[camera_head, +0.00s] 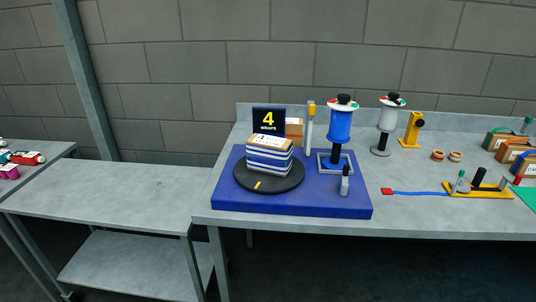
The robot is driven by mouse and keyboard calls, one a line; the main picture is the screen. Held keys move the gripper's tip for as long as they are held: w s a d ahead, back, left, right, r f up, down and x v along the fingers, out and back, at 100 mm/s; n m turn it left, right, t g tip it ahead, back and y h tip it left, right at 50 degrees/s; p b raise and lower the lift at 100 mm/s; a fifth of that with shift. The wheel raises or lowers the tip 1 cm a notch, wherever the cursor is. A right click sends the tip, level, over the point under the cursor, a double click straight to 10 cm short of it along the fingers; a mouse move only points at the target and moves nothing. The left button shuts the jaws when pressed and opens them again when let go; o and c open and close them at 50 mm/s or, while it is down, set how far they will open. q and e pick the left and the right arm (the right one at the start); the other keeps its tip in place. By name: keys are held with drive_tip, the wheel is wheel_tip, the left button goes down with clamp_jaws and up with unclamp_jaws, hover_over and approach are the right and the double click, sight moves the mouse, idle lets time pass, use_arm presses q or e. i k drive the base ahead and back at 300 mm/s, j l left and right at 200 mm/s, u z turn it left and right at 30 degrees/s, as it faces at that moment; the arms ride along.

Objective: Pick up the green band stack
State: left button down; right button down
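Several brown stacks with coloured bands stand at the right end of the table. The stack with a green band (495,141) is the farthest back of them. An orange-and-blue looking banded stack (512,151) stands in front of it, and another banded stack (526,167) is at the right picture edge, partly cut off. The band colours are small and hard to tell apart. Neither of my grippers is in view, and nothing is seen touching the stacks.
A blue platform (290,207) holds a black turntable (247,183) with a wrapped stack (269,156), a "4 WRAPS" sign (268,121) and a blue film roll (340,125). A yellow tool holder (490,192) lies in front of the banded stacks. The left table (110,190) is bare.

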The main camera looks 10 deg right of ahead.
sight(266, 153)
drive_tip(key=i+l+u, duration=0.15)
drive_tip(key=l, duration=0.25)
drive_tip(key=i+l+u, duration=0.15)
drive_tip(key=l, duration=0.25)
drive_tip(key=l+u, duration=0.15)
drive_tip(key=l, duration=0.25)
drive_tip(key=i+l+u, duration=0.15)
drive_tip(key=l, duration=0.3)
